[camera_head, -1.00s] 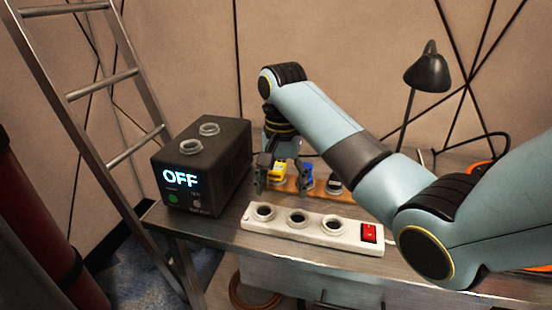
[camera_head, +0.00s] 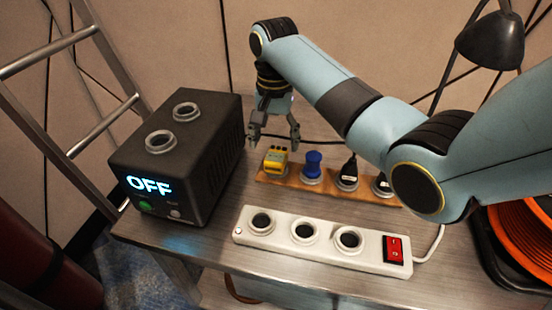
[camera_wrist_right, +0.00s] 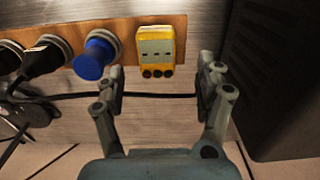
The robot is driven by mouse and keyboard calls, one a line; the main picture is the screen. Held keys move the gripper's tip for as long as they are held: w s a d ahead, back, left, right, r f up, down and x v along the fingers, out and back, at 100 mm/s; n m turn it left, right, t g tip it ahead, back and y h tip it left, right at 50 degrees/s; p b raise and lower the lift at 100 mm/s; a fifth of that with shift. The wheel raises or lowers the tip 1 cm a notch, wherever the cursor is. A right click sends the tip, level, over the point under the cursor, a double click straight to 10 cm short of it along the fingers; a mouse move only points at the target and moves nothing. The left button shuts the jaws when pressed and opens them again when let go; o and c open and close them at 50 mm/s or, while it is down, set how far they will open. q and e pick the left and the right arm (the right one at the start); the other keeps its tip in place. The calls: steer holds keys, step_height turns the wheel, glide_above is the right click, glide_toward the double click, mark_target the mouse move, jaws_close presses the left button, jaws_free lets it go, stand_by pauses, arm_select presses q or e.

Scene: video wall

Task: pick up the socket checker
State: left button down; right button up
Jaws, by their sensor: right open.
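The socket checker, a small yellow block with dark slots on its face (camera_head: 275,160), sits at the left end of a wooden strip (camera_head: 328,187) on the bench. In the right wrist view the checker (camera_wrist_right: 156,48) shows just beyond the fingertips, between their lines. My right gripper (camera_head: 274,140) is open and empty, just behind and above the checker in the head view. Its two fingers (camera_wrist_right: 160,84) are spread wider than the checker, and I see no contact. My left gripper is not in view.
A blue plug (camera_head: 312,163) and black plugs (camera_head: 348,170) stand beside the checker on the strip. A black box reading OFF (camera_head: 215,135) is close on the left. A white power strip (camera_head: 325,256) with a red switch lies in front. A lamp (camera_head: 490,40) stands at right.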

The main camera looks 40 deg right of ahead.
mark_target(277, 155)
steer(key=shift+f, duration=0.4)
steer(key=f, duration=0.4)
steer(key=shift+s+d+f, duration=0.1)
steer(key=shift+s+f, duration=0.15)
steer(key=shift+f+b, duration=0.3)
steer(key=shift+f, duration=0.1)
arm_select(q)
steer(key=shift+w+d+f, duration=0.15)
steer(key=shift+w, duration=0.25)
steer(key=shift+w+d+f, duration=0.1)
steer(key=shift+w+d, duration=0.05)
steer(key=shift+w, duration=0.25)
arm_select(e)
steer(key=shift+c, duration=0.2)
steer(key=c, duration=0.4)
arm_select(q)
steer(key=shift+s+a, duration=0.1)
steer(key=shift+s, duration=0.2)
arm_select(e)
steer(key=c, duration=1)
